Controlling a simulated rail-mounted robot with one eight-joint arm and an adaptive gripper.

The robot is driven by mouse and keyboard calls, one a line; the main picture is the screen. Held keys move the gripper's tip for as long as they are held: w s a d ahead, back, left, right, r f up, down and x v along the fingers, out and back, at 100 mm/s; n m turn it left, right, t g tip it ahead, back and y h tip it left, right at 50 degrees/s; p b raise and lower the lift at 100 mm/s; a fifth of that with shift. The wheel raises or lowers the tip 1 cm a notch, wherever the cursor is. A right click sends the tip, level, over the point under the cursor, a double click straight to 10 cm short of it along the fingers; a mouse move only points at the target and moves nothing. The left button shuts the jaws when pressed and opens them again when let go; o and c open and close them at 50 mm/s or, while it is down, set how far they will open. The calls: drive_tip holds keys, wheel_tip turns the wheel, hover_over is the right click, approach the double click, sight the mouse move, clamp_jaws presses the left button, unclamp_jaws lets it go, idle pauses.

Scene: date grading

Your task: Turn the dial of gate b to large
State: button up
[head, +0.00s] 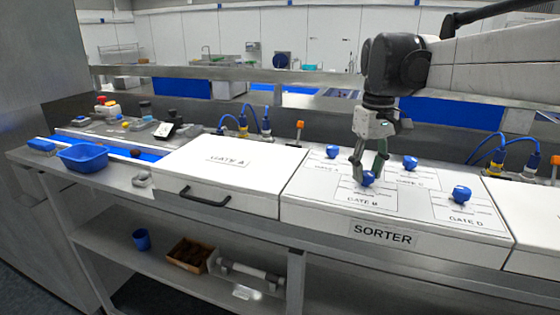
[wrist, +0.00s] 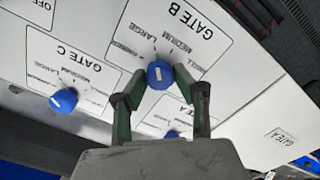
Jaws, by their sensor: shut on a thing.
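The gate b dial (head: 368,179) is a blue knob on the white sorter panel, above the GATE B label. It also shows in the wrist view (wrist: 160,74), with a short white mark on its top. Size words, LARGE and MEDIUM among them, are printed around it. The white mark runs roughly towards the printed words, but I cannot tell exactly which one it points at. My gripper (head: 369,170) reaches down over the panel, its two green-grey fingers shut on the dial from opposite sides. The fingertips partly hide the dial's lower sides in the wrist view.
The gate C dial (wrist: 63,100) stands close by, and the gate D dial (head: 461,194) is further right. Another blue dial (head: 332,151) sits behind to the left. A white cover with a black handle (head: 205,196) lies left of the panel.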

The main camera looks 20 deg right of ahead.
sight(367, 173)
drive_tip(key=shift+n, duration=0.3)
drive_tip(key=o, duration=1.1)
drive_tip(key=shift+o, duration=0.2)
wheel_tip(367, 173, up, 12)
drive_tip(key=s+a+f+t, duration=0.1)
drive_tip(key=s+a+f, duration=0.2)
drive_tip(key=f, duration=0.1)
drive_tip(key=s+a+f+m+t, duration=0.1)
drive_tip(key=s+a+f, duration=0.2)
drive_tip(key=a+f, duration=0.1)
drive_tip(key=s+a+f+m+t, duration=0.1)
drive_tip(key=s+a+f, duration=0.2)
drive_tip(key=s+f, duration=0.1)
drive_tip(key=shift+s+a+f, duration=0.1)
drive_tip(key=shift+a+f, duration=0.25)
drive_tip(key=shift+f, duration=0.45)
drive_tip(key=s+a+f+t+b, duration=0.1)
drive_tip(key=s+a+f+t, duration=0.1)
drive_tip(key=f, duration=0.5)
drive_tip(key=s+a+f+t+b, duration=0.2)
drive_tip(key=f, duration=0.5)
drive_tip(key=shift+b, duration=0.3)
